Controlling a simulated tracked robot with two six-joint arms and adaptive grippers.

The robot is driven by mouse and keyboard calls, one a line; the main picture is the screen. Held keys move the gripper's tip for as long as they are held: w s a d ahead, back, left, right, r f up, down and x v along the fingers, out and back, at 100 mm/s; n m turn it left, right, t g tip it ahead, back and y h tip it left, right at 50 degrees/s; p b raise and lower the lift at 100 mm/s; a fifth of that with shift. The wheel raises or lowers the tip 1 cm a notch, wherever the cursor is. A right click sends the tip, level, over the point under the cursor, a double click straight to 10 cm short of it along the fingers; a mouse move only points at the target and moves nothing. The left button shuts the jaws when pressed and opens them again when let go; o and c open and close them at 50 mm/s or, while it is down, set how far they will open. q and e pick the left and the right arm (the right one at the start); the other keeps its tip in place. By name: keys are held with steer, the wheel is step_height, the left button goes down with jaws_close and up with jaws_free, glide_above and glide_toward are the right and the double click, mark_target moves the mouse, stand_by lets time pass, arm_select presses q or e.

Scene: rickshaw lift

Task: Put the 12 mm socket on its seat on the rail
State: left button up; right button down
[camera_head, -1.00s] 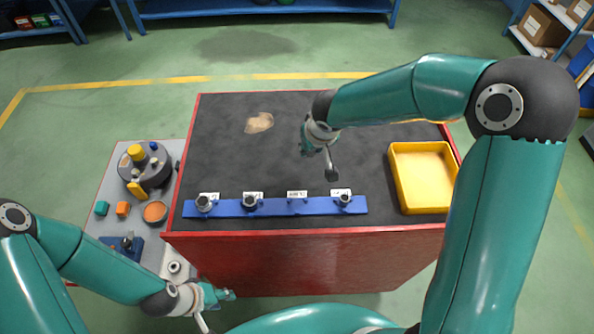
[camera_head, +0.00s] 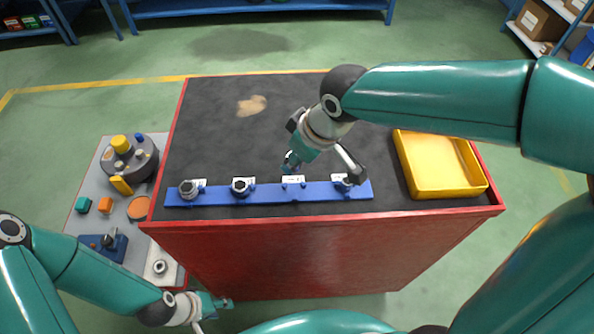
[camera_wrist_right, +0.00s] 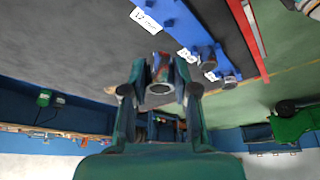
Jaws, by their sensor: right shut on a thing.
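The blue rail (camera_head: 215,198) lies along the front of the cart top. It bears sockets at the far left (camera_head: 188,190), second from left (camera_head: 242,188) and far right (camera_head: 344,184); the third position, with a white label (camera_head: 293,180), shows no socket. My right gripper (camera_head: 289,165) is just above and behind that position. In the right wrist view, it (camera_wrist_right: 159,88) is shut on a metal socket (camera_wrist_right: 160,72), apart from the rail (camera_wrist_right: 185,25), beside a label reading 12 (camera_wrist_right: 146,19). My left gripper (camera_head: 222,303) hangs low in front of the cart, its jaws unclear.
A yellow tray (camera_head: 440,190) stands at the right of the dark cart top (camera_head: 220,125). A grey side table (camera_head: 87,222) with a round fixture (camera_head: 130,160) and small parts stands left of the cart. The cart top behind the rail is mostly clear.

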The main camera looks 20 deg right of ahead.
steer(key=shift+s+a+f, duration=0.15)
steer(key=shift+s+a, duration=0.05)
steer(key=shift+s, duration=0.15)
steer(key=b, duration=0.3)
glide_above(292, 191)
steer(key=f, duration=0.4)
steer(key=shift+s+d, duration=0.3)
steer(key=shift+s, duration=0.1)
steer(key=shift+f+b, duration=0.8)
steer(key=shift+b, duration=0.1)
steer(key=shift+r, duration=0.1)
stand_by(0.5)
steer(key=shift+f+b, duration=0.7)
steer(key=shift+b, duration=0.2)
stand_by(0.4)
steer(key=shift+s+f, duration=0.2)
steer(key=shift+f, duration=0.05)
stand_by(0.3)
